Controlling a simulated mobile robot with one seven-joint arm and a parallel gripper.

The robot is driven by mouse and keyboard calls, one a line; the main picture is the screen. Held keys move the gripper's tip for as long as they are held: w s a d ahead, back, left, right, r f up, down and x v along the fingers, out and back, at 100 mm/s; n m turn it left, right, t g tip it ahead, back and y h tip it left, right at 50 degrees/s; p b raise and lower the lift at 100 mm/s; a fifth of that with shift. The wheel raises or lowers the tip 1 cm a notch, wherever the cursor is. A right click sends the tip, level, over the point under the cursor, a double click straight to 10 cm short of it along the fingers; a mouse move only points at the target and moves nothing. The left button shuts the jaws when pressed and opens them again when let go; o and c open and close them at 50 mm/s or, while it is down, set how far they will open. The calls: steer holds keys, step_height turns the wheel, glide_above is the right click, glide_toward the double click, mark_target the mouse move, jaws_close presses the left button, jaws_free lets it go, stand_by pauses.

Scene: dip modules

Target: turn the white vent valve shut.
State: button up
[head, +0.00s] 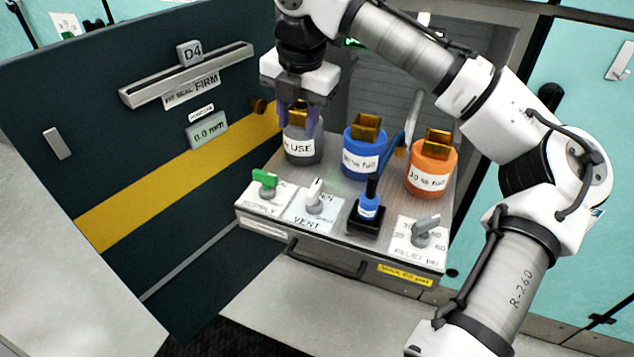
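The white vent valve (315,192) is a small lever knob on a light plate marked VENT, at the front of the grey bench top. Its handle points up in the head view. My gripper (299,127) is above and behind the valve, well apart from it. Its purple fingers point down at the grey pot (304,149), whose label reads USE. The pot's brass top shows between the fingers. I cannot tell whether they touch it.
Blue (361,158) and orange (430,175) pots stand behind. The open dark door (130,150) is at left.

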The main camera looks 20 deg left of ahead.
mark_target(314, 187)
steer(key=shift+n+g+h, duration=0.3)
steer(key=shift+g+h, duration=0.1)
steer(key=shift+h, duration=0.3)
steer(key=d+f, duration=0.1)
steer(key=f, duration=0.3)
steer(key=d+f+b, duration=0.1)
steer(key=f, duration=0.4)
steer(key=d+f+b, duration=0.1)
steer(key=f, duration=0.3)
steer(key=shift+s+f, duration=0.2)
steer(key=shift+f, duration=0.1)
jaws_close()
